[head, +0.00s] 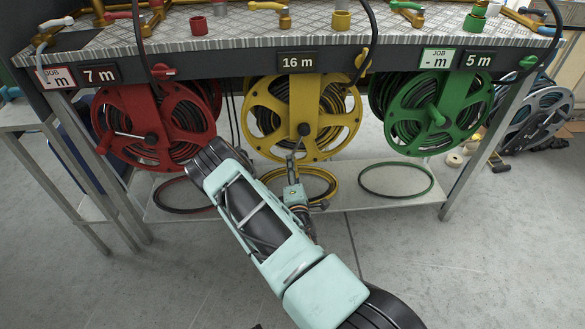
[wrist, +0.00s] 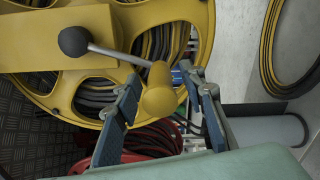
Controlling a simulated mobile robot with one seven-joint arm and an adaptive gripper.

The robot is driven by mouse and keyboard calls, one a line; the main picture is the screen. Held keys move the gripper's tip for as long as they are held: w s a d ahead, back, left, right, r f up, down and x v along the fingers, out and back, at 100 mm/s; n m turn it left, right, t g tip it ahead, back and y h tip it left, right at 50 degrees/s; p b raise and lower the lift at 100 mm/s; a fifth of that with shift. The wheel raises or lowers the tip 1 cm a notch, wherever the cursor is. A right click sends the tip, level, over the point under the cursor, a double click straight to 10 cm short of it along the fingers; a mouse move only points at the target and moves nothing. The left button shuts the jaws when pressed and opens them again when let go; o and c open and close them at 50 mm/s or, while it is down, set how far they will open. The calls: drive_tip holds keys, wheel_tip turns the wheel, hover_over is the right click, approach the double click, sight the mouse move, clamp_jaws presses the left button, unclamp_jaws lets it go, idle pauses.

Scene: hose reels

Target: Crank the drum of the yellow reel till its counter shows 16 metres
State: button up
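The yellow reel (head: 349,104) hangs under the bench in the middle, and its drum fills the upper left of the wrist view (wrist: 60,95). Its counter (head: 297,62) reads 16 m. In the wrist view a metal crank arm (wrist: 115,54) runs from a black hub (wrist: 73,41) to a yellow handle (wrist: 158,92). In the head view the crank arm points down from the hub (head: 303,129). My gripper (wrist: 163,78) is open, with one finger on each side of the handle and gaps showing. In the head view my wrist partly hides the gripper and handle.
A red reel (head: 195,95) with a 7 m counter hangs left, and a green reel (head: 470,85) with a 5 m counter hangs right. Hose loops lie on the lower shelf (head: 400,205). Open floor lies in front.

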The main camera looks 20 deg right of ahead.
drive_tip(key=shift+s, duration=0.1)
drive_tip(key=v, duration=1.2)
drive_tip(key=shift+r, duration=0.1)
